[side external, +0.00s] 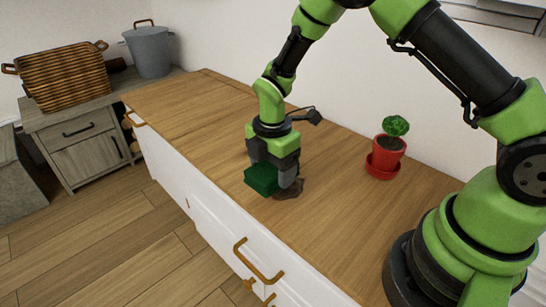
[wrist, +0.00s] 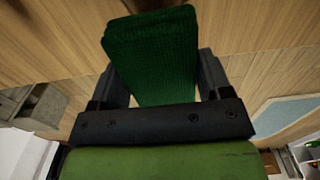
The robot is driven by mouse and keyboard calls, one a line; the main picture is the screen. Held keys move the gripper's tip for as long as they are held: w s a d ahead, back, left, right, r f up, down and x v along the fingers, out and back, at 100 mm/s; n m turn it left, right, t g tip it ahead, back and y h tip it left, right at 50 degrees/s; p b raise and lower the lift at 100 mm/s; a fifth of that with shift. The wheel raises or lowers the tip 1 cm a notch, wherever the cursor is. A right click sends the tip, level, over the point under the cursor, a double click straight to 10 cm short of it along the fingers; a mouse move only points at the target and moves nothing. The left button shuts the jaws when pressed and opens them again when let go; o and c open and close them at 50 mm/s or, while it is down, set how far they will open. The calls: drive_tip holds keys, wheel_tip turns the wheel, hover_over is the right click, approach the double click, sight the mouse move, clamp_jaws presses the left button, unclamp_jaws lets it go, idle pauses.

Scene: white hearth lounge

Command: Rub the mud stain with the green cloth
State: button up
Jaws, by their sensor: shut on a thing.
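The green cloth (side external: 261,179) is a dark green block-like pad held between the fingers of my gripper (side external: 273,172). In the wrist view the cloth (wrist: 152,55) fills the space between both fingers of my gripper (wrist: 160,78). My gripper is shut on it, low over the wooden counter. The mud stain (side external: 289,191) is a dark brown patch on the counter, just right of the cloth and partly hidden by a finger. I cannot tell whether the cloth touches the counter or the stain. The stain cannot be made out in the wrist view.
A red pot with a green plant (side external: 388,152) stands on a red saucer at the right near the wall. The wooden counter (side external: 200,105) is clear on the left. A striped basket (side external: 62,76) and a grey bucket (side external: 148,52) stand on a grey cabinet at the far left.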

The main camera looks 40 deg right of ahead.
sight(272, 197)
wheel_tip(272, 197, down, 5)
drive_tip(key=shift+f, duration=0.1)
drive_tip(key=shift+d+f, duration=0.1)
drive_tip(key=shift+d, duration=0.15)
drive_tip(key=shift+d+f, duration=0.15)
drive_tip(key=shift+d, duration=1)
drive_tip(key=shift+c, duration=0.4)
drive_tip(key=shift+d, duration=3.9)
drive_tip(key=shift+a, duration=5.4)
drive_tip(key=shift+d+r, duration=0.1)
drive_tip(key=shift+r, duration=4)
